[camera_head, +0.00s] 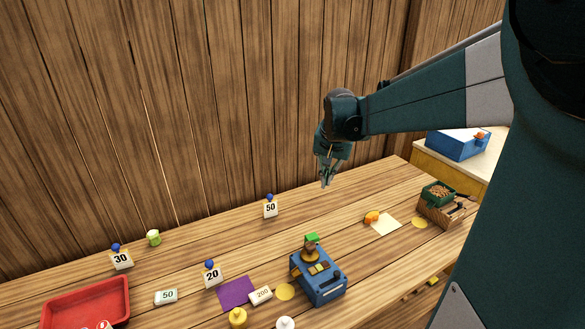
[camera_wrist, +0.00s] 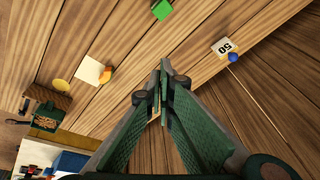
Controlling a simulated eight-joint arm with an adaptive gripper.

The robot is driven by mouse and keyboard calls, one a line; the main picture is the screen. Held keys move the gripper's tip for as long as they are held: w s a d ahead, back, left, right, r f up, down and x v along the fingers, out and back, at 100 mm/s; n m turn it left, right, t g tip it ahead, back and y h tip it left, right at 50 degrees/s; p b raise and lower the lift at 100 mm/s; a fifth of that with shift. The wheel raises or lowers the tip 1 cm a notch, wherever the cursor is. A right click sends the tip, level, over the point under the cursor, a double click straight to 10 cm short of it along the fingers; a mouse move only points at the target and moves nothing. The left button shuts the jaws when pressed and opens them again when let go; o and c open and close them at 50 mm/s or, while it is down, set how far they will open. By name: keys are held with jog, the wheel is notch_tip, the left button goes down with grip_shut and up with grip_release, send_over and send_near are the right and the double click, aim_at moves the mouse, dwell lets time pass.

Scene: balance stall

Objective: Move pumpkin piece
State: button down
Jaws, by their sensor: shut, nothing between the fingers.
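The small orange pumpkin piece (camera_head: 371,217) lies on the wooden table at the left edge of a cream paper square (camera_head: 387,224). In the wrist view the pumpkin piece (camera_wrist: 106,76) shows left of my fingers, beside the cream square (camera_wrist: 90,70). My gripper (camera_head: 326,184) hangs above the table's back part, up and to the left of the piece in the head view. Its fingers are shut with nothing held, and the fingertips (camera_wrist: 160,90) meet in the wrist view.
A blue scale (camera_head: 322,286) with a green block (camera_head: 312,237) stands front centre. A number card 50 (camera_head: 270,208) stands at the back. A wooden crate (camera_head: 437,212) with a green tray stands at right. A red tray (camera_head: 85,300) is at far left.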

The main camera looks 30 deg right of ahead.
jog(key=w+d+f+m+g+p, duration=0.1)
jog(key=w+d+f+m, duration=0.15)
jog(key=d, duration=0.65)
jog(key=w+d+f+m+p, duration=0.1)
jog(key=d+f, duration=0.3)
jog(key=d, duration=0.5)
jog(key=m+g+y+p, duration=0.1)
jog(key=m+g+p, duration=0.1)
jog(key=m, duration=0.3)
send_over(390, 212)
notch_tip(390, 212, down, 12)
jog(key=shift+a+r, duration=0.1)
notch_tip(390, 212, down, 10)
jog(key=shift+f+b, duration=0.1)
jog(key=shift+b, duration=0.5)
jog(key=shift+a, duration=2)
